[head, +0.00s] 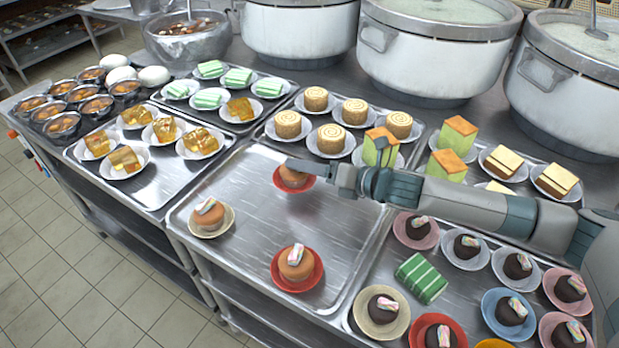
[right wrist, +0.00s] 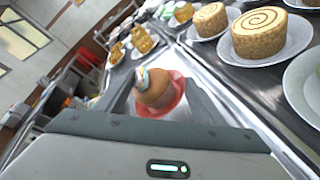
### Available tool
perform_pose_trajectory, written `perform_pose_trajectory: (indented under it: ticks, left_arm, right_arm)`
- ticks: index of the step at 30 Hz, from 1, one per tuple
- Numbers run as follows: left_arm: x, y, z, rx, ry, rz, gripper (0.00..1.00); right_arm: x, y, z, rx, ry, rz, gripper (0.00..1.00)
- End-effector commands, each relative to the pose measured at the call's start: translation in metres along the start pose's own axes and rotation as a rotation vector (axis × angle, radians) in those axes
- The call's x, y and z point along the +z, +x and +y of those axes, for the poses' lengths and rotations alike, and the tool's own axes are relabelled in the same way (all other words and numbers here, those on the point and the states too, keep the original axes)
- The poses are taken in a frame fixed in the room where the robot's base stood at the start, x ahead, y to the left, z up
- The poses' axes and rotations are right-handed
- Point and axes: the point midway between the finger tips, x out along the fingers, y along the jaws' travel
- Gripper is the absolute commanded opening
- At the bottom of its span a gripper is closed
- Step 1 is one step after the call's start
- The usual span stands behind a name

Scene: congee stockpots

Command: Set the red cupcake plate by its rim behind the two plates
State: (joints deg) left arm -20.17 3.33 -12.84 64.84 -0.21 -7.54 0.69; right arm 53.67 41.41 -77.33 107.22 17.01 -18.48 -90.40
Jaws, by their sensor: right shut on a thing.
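A red plate (head: 308,183) with a brown cupcake (head: 291,177) is at the back of the near middle tray (head: 240,262). My right gripper (head: 305,168) reaches in from the right and is shut on this plate's rim. The right wrist view shows the red plate (right wrist: 178,97) between the fingers, with the cupcake upright on it. Whether the plate touches the tray cannot be told. In front stand two cupcake plates, a cream plate (head: 228,226) at left and another red plate (head: 316,277) nearer the tray's front edge. My left gripper is not in view.
Swirl cakes (head: 331,138) on white plates stand close behind. A tray of chocolate cupcakes and a green striped cake (head: 421,278) lies to the right. Large stockpots (head: 430,60) line the back. The tray's middle and right are bare.

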Motion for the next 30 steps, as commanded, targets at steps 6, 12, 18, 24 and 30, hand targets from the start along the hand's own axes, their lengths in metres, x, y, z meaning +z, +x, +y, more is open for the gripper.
perform_pose_trajectory:
  ticks: [6,12,18,24,30]
  left_arm:
    - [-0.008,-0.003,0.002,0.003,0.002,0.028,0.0]
    - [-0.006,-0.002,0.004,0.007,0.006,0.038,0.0]
    - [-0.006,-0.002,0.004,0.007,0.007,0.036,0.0]
    - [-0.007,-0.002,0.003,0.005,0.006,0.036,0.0]
    - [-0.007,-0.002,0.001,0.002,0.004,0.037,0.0]
  right_arm:
    - [-0.017,0.007,-0.015,-0.001,0.003,0.001,0.38]
    - [-0.026,0.01,-0.024,0.0,0.001,0.0,0.38]
    - [-0.026,0.01,-0.024,0.0,0.0,0.0,0.38]
    - [-0.027,0.011,-0.025,0.0,0.001,0.001,0.7]
    - [-0.027,0.011,-0.025,0.0,0.001,0.001,0.7]
